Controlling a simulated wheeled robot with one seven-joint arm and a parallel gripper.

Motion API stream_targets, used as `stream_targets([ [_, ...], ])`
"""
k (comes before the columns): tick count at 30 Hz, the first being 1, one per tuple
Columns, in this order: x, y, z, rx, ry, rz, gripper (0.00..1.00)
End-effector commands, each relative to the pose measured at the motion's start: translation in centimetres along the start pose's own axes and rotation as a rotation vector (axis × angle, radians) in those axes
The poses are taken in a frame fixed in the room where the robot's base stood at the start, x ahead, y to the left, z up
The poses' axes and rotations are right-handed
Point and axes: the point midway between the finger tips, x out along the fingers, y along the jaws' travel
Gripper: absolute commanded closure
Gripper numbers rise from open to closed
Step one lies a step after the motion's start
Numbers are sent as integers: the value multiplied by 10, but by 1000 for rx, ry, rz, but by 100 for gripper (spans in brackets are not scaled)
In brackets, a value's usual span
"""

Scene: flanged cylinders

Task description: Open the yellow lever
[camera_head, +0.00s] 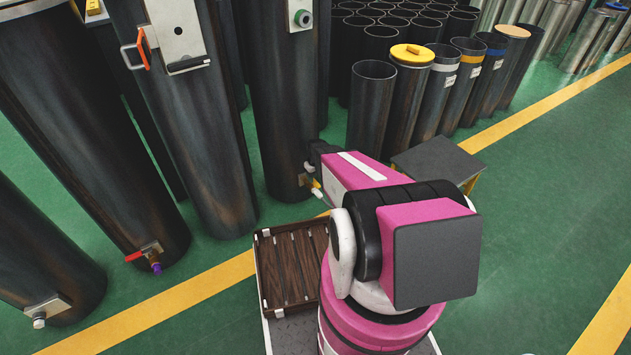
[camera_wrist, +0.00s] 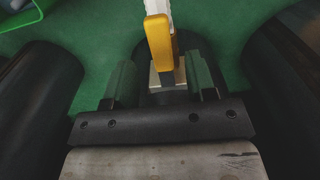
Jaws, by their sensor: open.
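The yellow lever (camera_wrist: 158,42) shows in the wrist view as an upright yellow handle near the middle. It sits in front of a light metal plate. My gripper (camera_wrist: 161,74) is open, with one finger on each side of the lever's line. I cannot tell whether either finger touches it; gaps show on both sides. In the head view my gripper (camera_head: 312,163) is at the lower part of a tall dark cylinder (camera_head: 283,110). A small yellow piece of the lever (camera_head: 317,188) shows just below it; the rest is hidden by my arm.
A red lever (camera_head: 135,256) and an orange-handled latch (camera_head: 145,45) are on other tall cylinders to the left. A brown slatted tray (camera_head: 290,268) is below my arm. Several shorter cylinders (camera_head: 372,108) stand at the back right. Green floor is clear at the right.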

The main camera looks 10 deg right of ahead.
Motion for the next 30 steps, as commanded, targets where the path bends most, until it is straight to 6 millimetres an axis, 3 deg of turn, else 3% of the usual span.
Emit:
stream_targets([
  [6, -44, -1, 2, -1, 1, 1, 49],
  [12, -69, 0, 1, -2, 0, 1, 49],
  [30, -77, 0, 0, -2, 0, 1, 49],
])
